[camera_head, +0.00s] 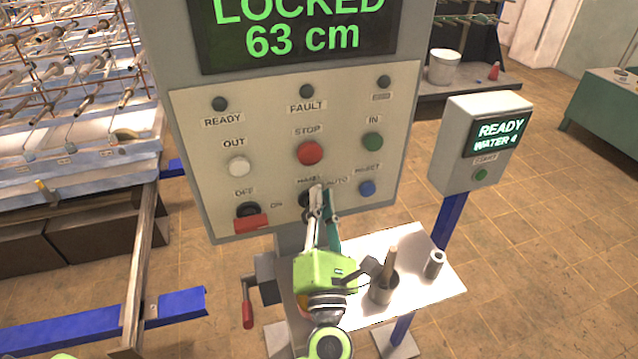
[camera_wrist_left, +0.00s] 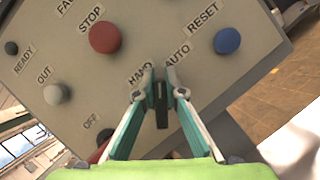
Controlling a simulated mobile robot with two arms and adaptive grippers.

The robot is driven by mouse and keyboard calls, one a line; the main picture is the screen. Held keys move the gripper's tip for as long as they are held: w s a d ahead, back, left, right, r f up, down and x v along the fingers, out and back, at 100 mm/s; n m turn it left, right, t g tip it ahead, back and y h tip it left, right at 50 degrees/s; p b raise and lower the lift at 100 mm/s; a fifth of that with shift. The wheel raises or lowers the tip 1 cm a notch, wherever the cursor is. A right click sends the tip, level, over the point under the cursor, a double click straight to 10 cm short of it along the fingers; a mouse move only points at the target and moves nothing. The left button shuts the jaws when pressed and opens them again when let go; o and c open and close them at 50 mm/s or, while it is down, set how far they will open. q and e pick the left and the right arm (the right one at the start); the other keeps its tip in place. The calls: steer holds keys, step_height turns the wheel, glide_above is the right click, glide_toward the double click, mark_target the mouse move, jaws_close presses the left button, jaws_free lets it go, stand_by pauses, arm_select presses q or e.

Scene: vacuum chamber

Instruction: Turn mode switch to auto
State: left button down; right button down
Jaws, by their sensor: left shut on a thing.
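The mode switch (camera_head: 304,200) is a black knob low on the grey control panel, between the labels HAND (left) and AUTO (right). My left gripper (camera_head: 317,190) reaches up to it from below, and its fingers partly cover it in the head view. In the left wrist view the dark switch handle (camera_wrist_left: 161,106) stands between the two fingertips (camera_wrist_left: 161,90), which are shut on it. Which label the handle points to is hard to tell. My right gripper is in neither view.
The panel also holds a red STOP button (camera_head: 310,153), a blue RESET button (camera_head: 367,188) close to the right, and a red-handled OFF/ON switch (camera_head: 250,222) on the left. Below stands a white shelf (camera_head: 440,285) with a metal cup (camera_head: 383,290). A READY box (camera_head: 465,150) stands right.

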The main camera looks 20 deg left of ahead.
arm_select(q)
steer(key=m+h+p, duration=0.1)
steer(key=m+p, duration=0.2)
steer(key=p, duration=0.1)
steer(key=shift+w+d+m+h, duration=0.1)
steer(key=shift+d+m+h, duration=0.05)
steer(key=shift+m+h, duration=0.25)
steer(key=shift+f+m+g+p, duration=0.25)
steer(key=shift+m+p, duration=0.35)
steer(key=shift+p, duration=0.3)
steer(key=shift+h, duration=0.4)
steer(key=shift+d+f+m, duration=0.1)
steer(key=shift+m, duration=0.2)
steer(key=c, duration=2.1)
jaws_free()
steer(key=v, duration=1.2)
